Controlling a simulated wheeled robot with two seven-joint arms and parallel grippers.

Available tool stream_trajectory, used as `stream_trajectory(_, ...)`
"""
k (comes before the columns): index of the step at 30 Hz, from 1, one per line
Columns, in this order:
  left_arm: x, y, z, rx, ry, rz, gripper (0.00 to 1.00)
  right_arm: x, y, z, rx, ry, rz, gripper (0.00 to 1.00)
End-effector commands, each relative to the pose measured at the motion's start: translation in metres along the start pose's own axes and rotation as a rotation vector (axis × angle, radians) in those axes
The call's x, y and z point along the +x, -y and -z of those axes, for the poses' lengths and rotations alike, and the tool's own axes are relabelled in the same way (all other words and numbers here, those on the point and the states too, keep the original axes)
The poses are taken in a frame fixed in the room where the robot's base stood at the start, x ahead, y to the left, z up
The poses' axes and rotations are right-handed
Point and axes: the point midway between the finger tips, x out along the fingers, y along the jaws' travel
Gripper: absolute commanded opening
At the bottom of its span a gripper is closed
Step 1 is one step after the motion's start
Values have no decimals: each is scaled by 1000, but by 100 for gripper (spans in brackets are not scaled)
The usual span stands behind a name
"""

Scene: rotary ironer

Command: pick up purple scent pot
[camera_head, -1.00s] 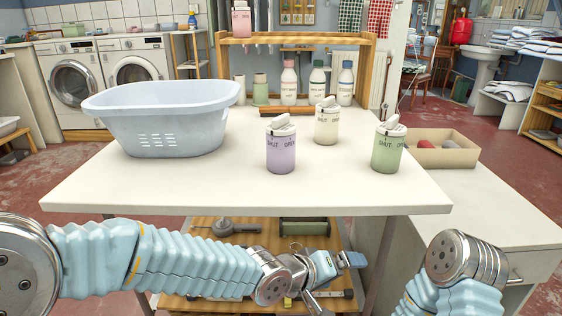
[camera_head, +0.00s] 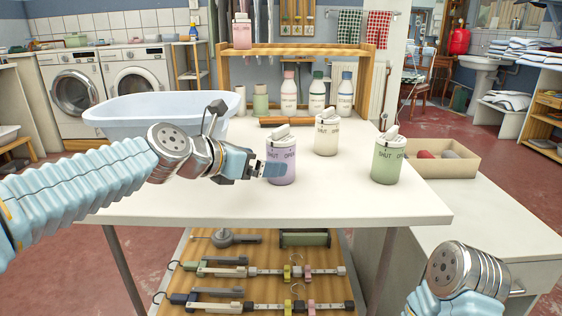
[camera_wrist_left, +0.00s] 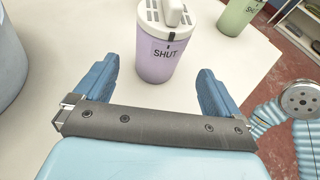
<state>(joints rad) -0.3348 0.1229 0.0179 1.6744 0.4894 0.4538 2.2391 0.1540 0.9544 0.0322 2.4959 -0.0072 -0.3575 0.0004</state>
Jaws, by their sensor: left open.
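The purple scent pot (camera_head: 281,166) stands upright on the white table, with a white lid and the words SHUT and OPEN on its side. In the left wrist view the purple pot (camera_wrist_left: 163,50) stands just beyond and between the blue fingertips of my open, empty left gripper (camera_wrist_left: 155,75). The pot looks not gripped. My right gripper is not in view; only my right arm shows at the lower right.
A cream pot (camera_head: 326,136) and a green pot (camera_head: 388,163) stand right of the purple one. A blue-grey basin (camera_head: 150,108) is behind my left arm. Several bottles stand by a wooden shelf (camera_head: 300,50). A cardboard box (camera_head: 450,168) is at the right. The table's front is clear.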

Motion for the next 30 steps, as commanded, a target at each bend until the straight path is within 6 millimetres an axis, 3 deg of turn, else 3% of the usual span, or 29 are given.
stream_trajectory(15, 65, -2, -13, 4, -1, 0, 98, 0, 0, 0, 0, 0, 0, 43)
stream_trajectory(24, 72, -2, -13, 5, 1, -1, 98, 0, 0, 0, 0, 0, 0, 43)
stream_trajectory(30, 72, -2, -13, 5, 1, -1, 69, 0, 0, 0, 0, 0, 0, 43)
